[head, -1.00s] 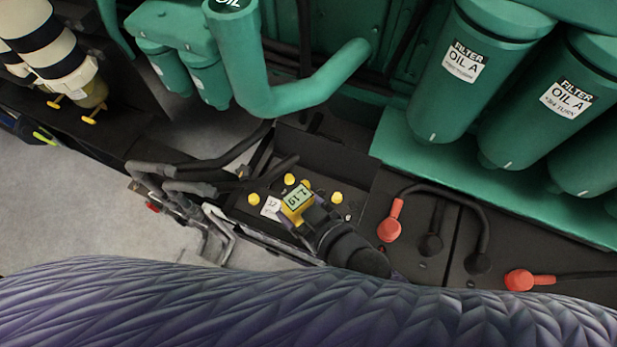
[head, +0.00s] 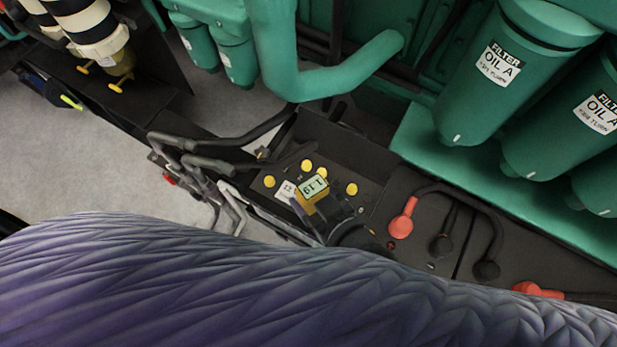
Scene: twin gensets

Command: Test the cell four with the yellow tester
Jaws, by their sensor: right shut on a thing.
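The yellow tester (head: 315,203) with a pale lit display is over the open dark battery box, among the yellow cell caps. Its digits look like 1.19. My right gripper (head: 328,210) is shut on it; the wrist is partly hidden behind my purple-sleeved arm. Yellow caps show at the left (head: 270,181), the back (head: 306,166) and the right (head: 352,189). The tester hides part of the row, and I cannot tell which cell is four or whether the tip touches one. A small white tag (head: 286,191) lies beside the tester. My left gripper is not in view.
Grey cables and hoses (head: 205,165) run along the box's left side. Red (head: 401,222) and black (head: 441,244) terminal boots with a cable sit to the right. Green oil filters (head: 510,75) and a green pipe (head: 335,80) stand behind. Bare floor (head: 80,160) is at the left.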

